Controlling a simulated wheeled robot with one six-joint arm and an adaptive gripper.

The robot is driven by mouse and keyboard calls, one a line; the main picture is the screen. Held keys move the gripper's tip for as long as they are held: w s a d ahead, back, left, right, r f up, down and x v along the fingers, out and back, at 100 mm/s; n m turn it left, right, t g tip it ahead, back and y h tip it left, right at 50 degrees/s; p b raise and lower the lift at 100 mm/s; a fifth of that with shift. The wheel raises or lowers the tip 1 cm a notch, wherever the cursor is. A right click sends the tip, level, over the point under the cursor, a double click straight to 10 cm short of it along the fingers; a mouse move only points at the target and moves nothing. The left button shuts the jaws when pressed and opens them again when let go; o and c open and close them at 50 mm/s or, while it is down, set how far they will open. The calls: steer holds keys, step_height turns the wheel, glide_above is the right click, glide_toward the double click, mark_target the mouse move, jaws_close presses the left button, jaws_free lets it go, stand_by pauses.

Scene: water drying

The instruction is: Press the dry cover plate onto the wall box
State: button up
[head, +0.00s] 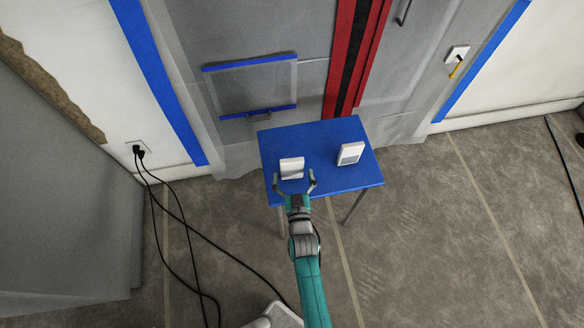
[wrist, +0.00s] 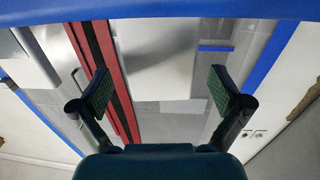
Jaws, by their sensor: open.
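Two white pieces stand on the blue table (head: 319,181) in the head view. The left white piece (head: 291,163) is pale and block-like; the right white piece (head: 350,149) has a grey panel on its front. I cannot tell for certain which is the dry cover plate. My gripper (head: 294,180) is open at the near side of the left piece, its fingers to either side. In the wrist view, a pale block (wrist: 157,48) shows beyond and between the open fingers, with no visible contact. A white wall box (head: 457,53) with a yellow piece hanging from it is on the right wall.
A wall outlet (head: 138,147) with black plugs is at left, and its cables (head: 176,213) trail over the floor. Plastic sheeting with a red-and-black strip (head: 352,60) hangs behind the table.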

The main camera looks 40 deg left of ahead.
steer(key=shift+x, duration=0.8)
steer(key=c, duration=1.1)
